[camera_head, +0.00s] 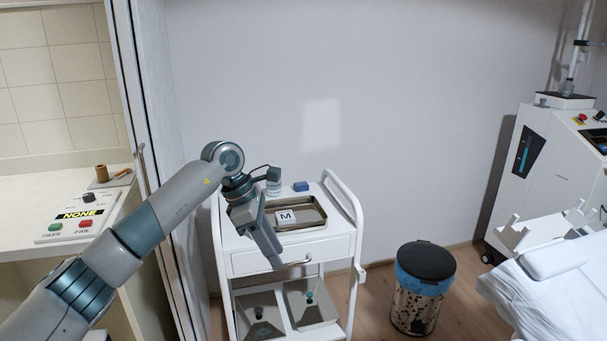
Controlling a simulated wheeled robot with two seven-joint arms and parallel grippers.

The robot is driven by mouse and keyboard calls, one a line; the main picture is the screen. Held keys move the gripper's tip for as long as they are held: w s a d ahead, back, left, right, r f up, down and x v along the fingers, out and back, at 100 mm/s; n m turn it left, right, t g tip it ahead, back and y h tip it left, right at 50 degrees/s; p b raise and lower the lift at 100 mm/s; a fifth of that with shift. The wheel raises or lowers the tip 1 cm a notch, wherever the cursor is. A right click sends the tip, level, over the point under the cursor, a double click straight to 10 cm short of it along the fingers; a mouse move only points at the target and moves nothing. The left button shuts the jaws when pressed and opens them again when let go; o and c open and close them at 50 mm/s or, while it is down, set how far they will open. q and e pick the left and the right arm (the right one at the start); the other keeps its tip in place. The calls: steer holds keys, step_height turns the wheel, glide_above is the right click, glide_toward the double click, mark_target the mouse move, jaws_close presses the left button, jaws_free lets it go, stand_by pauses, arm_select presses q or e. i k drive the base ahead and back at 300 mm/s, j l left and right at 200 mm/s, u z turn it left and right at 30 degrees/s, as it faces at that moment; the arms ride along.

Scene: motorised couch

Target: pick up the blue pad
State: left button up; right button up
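The blue pad (301,186) is a small blue block on the back of the white cart's top (333,241). It lies behind a metal tray (318,222) that holds a white card marked M (285,217). My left gripper (273,259) points down at the cart's front left, in front of the tray's left part and apart from the pad. Its fingers are seen from the side and overlap, so the gap between them is hidden. My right gripper is out of view.
A small pale jar (273,188) stands left of the pad. The cart has raised white side rails (345,204) and a lower shelf with bins. A pedal bin (423,288) stands to the right, and a counter (30,210) with a button panel to the left.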

mark_target(298, 187)
steer(key=i+l, duration=0.1)
steer(key=i, duration=1.5)
steer(key=i+l+u, duration=0.15)
steer(key=i, duration=0.3)
steer(key=i+l+u, duration=0.2)
steer(key=l, duration=0.15)
steer(key=l+u, duration=0.15)
steer(key=l, duration=0.2)
